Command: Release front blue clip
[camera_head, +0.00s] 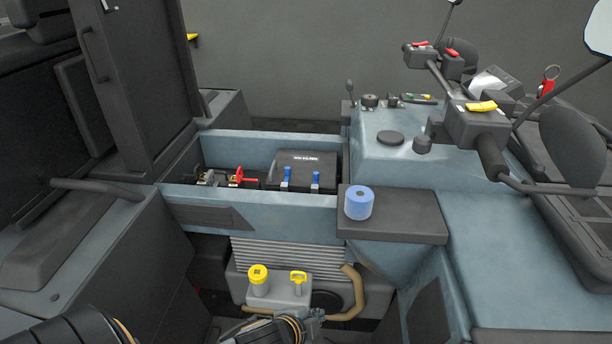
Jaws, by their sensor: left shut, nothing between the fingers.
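Two blue clips stand on the front side of a black box with a white label (304,163), inside the open bay of the blue-grey machine. One blue clip (287,173) is on the left, the other blue clip (316,178) on the right. Both look upright; I cannot tell which one is the front clip. My left gripper (314,317) is at the bottom edge, partly cut off, shut and empty. It is well below the clips in the picture, near the engine part, and touches neither clip. My right gripper is not in view.
A red-handled part (240,177) sits left of the box. A blue roll (359,203) stands on a dark ledge (410,226) to the right. A yellow cap (258,280) and yellow handle (299,277) top the engine part. A raised dark panel (150,90) stands at left. Handlebars (490,155) are at right.

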